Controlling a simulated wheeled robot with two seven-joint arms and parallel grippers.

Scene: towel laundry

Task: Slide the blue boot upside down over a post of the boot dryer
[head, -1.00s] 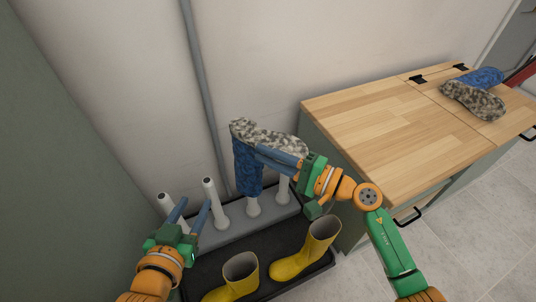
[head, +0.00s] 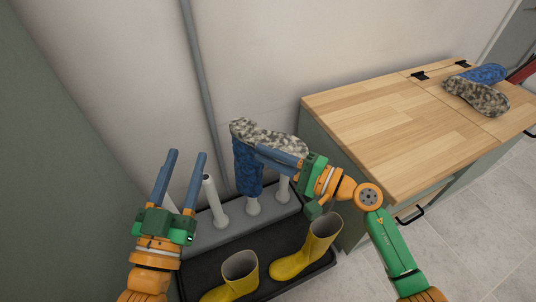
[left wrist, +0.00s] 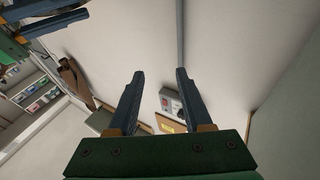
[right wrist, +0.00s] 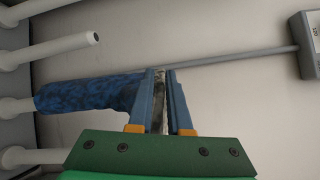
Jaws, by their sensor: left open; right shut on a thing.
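A blue boot (head: 248,170) with a mottled grey sole is upside down at the boot dryer (head: 205,235), its shaft pointing down over a white post (head: 254,207). My right gripper (head: 262,152) is shut on the boot near its sole; the right wrist view also shows the blue shaft (right wrist: 85,93) with a post end at its opening. My left gripper (head: 187,160) is open and empty, raised in front of the dryer's left posts. Another post (head: 214,200) stands bare beside the boot. A second blue boot (head: 485,75) lies on the wooden top at right.
Two yellow boots (head: 240,272) stand in the black tray (head: 265,245) in front of the dryer. The wooden counter (head: 380,125) is close on the right, its near part clear. A grey pipe (head: 205,90) runs down the wall behind.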

